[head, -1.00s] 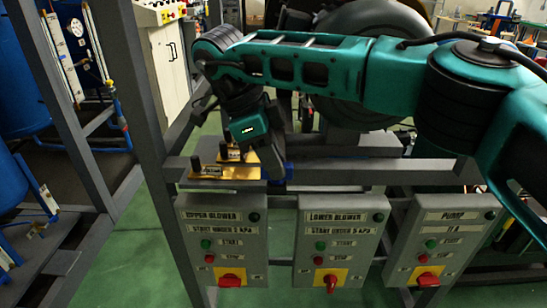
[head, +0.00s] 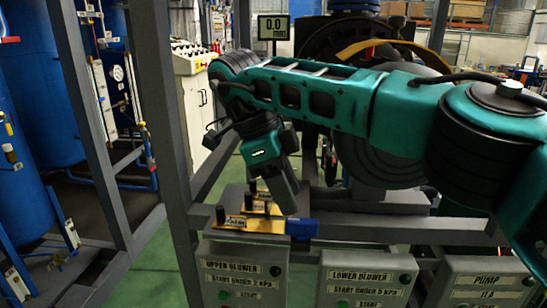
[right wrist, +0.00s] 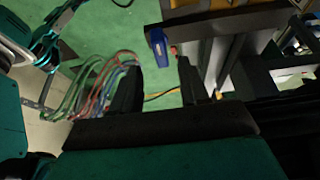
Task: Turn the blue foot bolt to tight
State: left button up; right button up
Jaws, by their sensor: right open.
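A small blue part (head: 302,228) shows at the right end of the yellow plates on the frame rail; I cannot tell whether it is the foot bolt. A blue block with a pale label (right wrist: 157,42) shows in the right wrist view, beyond and between my fingertips. My right gripper (head: 290,205) hangs from the teal arm, pointing down above the rail. Its fingers are apart and empty in the right wrist view (right wrist: 158,70), and its tips are hard to make out in the head view. My left gripper is out of sight.
Yellow plates with black knobs (head: 245,224) sit on the rail. Below are the upper blower box (head: 240,270), lower blower box (head: 365,280) and pump box (head: 487,285). A display reading 0.0 (head: 273,27) stands behind. Coloured hoses (right wrist: 95,88) lie left of my fingers in the wrist view.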

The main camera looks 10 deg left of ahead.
jog(key=p+v, duration=0.2)
jog(key=v, duration=0.5)
jog(key=shift+r, duration=0.1)
